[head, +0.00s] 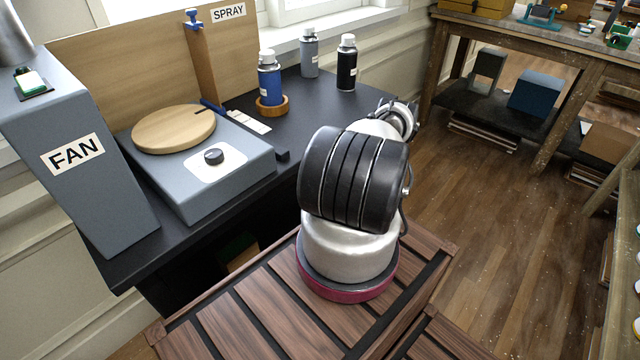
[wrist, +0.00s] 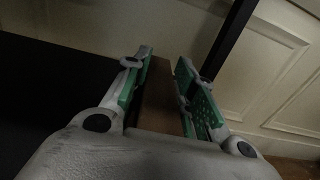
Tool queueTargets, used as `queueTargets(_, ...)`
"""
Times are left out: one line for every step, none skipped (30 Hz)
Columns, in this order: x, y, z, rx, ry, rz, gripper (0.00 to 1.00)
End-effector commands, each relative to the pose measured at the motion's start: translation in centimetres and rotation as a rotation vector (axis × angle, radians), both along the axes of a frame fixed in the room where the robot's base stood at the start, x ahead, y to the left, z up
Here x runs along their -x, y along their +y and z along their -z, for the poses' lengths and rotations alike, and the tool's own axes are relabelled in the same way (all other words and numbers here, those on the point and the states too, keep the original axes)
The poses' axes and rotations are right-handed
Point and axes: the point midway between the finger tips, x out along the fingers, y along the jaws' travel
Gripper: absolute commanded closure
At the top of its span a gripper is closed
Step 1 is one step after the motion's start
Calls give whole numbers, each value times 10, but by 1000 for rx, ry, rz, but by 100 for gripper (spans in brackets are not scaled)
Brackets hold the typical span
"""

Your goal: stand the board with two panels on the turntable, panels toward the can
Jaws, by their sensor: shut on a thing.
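The turntable (head: 173,128) is a round pale wooden disc on a grey base with a dark knob, on the black tabletop at left. Its disc is empty. A blue can (head: 269,80) stands upright in a wooden ring to the right of the turntable. My gripper (wrist: 164,62), with green pads, is shut on a brown wooden piece (wrist: 159,95) in the wrist view, apparently the board. Its panels cannot be made out there. In the head view my gripper is not clearly seen; a dim green and wooden patch (head: 241,255) shows below the tabletop.
A grey fan housing (head: 88,150) stands left of the turntable, with a wooden backboard (head: 120,60) behind. A grey can (head: 309,53) and a black can (head: 346,64) stand at the back. In the wrist view a dark post (wrist: 232,38) is close to my right finger.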

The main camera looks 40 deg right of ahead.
Motion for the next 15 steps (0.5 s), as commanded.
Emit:
queueTargets(0,0,0,0,-1,0,100)
queueTargets(0,0,1,0,-1,0,100)
queueTargets(0,0,2,0,0,0,100)
queueTargets(0,0,3,0,0,0,100)
queueTargets(0,0,3,0,0,0,70)
queueTargets(0,0,3,0,0,0,63)
queueTargets(0,0,3,0,0,0,58)
queueTargets(0,0,3,0,0,0,52)
queueTargets(0,0,3,0,0,0,52)
queueTargets(0,0,3,0,0,0,52)
queueTargets(0,0,3,0,0,0,52)
queueTargets(0,0,3,0,0,0,52)
queueTargets(0,0,3,0,0,0,52)
queueTargets(0,0,3,0,0,0,52)
queueTargets(0,0,3,0,0,0,52)
